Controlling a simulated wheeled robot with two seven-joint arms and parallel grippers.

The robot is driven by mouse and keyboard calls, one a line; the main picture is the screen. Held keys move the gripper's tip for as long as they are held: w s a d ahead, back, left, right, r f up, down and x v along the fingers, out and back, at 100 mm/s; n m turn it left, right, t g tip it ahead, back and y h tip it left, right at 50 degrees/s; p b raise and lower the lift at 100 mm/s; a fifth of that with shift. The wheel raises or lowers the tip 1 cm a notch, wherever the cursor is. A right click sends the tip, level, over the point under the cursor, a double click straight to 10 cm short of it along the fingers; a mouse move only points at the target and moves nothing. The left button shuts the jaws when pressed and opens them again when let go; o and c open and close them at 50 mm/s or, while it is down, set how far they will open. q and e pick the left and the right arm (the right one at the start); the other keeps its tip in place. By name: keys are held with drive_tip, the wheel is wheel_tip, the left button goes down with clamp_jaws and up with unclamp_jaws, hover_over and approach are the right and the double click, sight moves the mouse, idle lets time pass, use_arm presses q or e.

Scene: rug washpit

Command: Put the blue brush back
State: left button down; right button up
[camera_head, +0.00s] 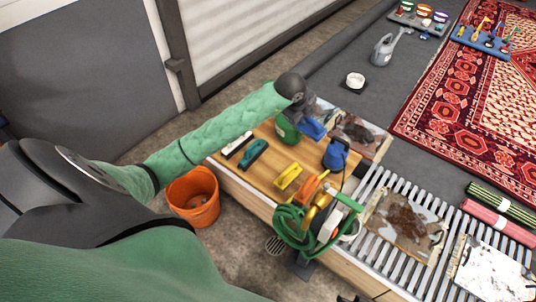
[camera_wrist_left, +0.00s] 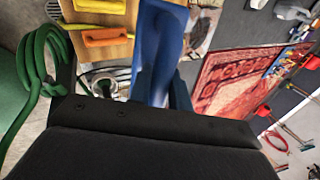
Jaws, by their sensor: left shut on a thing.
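My left gripper (camera_head: 307,112) reaches in from the left over the far part of a wooden board (camera_head: 262,178). It is shut on the blue brush (camera_head: 313,129), which hangs above the board. In the left wrist view the blue brush (camera_wrist_left: 165,45) stands out large in front of the gripper. On the board, a dark brush with a pale edge (camera_head: 237,145), a teal brush (camera_head: 253,153), a yellow brush (camera_head: 288,177) and an orange brush (camera_head: 309,188) lie spaced out. My right gripper is not in view.
A green hose (camera_head: 291,232) hangs at the board's front. An orange bucket (camera_head: 194,197) is on the floor. A slatted grate (camera_head: 385,248) lies right, a red rug (camera_head: 465,110) beyond.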

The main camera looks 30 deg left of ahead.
use_arm(q)
drive_tip(key=a+f+n+g+y+b, duration=0.15)
drive_tip(key=a+f+b, duration=0.25)
drive_tip(key=a+f, duration=0.45)
drive_tip(key=a+f+g+h+b, duration=0.1)
drive_tip(key=a+f+g+b, duration=0.3)
drive_tip(key=f, duration=0.8)
wheel_tip(320, 180, down, 10)
drive_tip(key=a+t, duration=0.1)
drive_tip(key=t, duration=0.1)
drive_tip(key=shift+s+a+p, duration=0.2)
drive_tip(key=shift+p, duration=0.1)
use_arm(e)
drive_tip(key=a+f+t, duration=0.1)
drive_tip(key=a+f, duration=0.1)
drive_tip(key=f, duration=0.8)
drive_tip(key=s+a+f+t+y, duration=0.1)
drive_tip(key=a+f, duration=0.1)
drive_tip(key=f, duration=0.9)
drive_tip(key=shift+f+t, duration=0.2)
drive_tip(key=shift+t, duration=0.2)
use_arm(q)
drive_tip(key=shift+f+y, duration=0.2)
drive_tip(key=shift+y, duration=0.05)
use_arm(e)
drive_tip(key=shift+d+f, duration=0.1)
use_arm(q)
drive_tip(key=c, duration=1.3)
unclamp_jaws()
